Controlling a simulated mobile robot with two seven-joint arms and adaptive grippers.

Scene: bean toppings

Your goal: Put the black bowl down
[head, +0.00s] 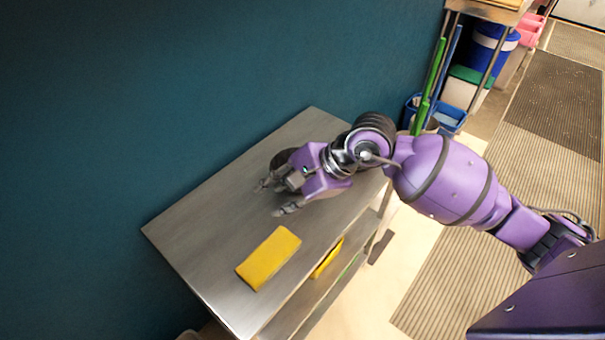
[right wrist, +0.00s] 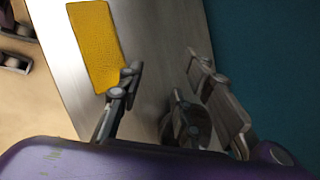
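A black bowl (head: 282,157) shows as a dark round shape on the steel table (head: 190,230), partly hidden behind my right gripper (head: 274,197). In the right wrist view, the dark bowl (right wrist: 203,122) is low in the picture, close beside the right-hand finger and partly covered by it. The fingers of my right gripper (right wrist: 162,72) are spread apart, with bare steel tabletop between their tips. The bowl appears to rest on the tabletop; whether a finger touches it I cannot tell. My left gripper is not in view.
A yellow sponge-like block (head: 269,258) lies on the table near its front edge. Another yellow item (head: 328,258) is on the shelf below. A teal wall (head: 150,100) runs along the table's back. The left part of the tabletop is clear.

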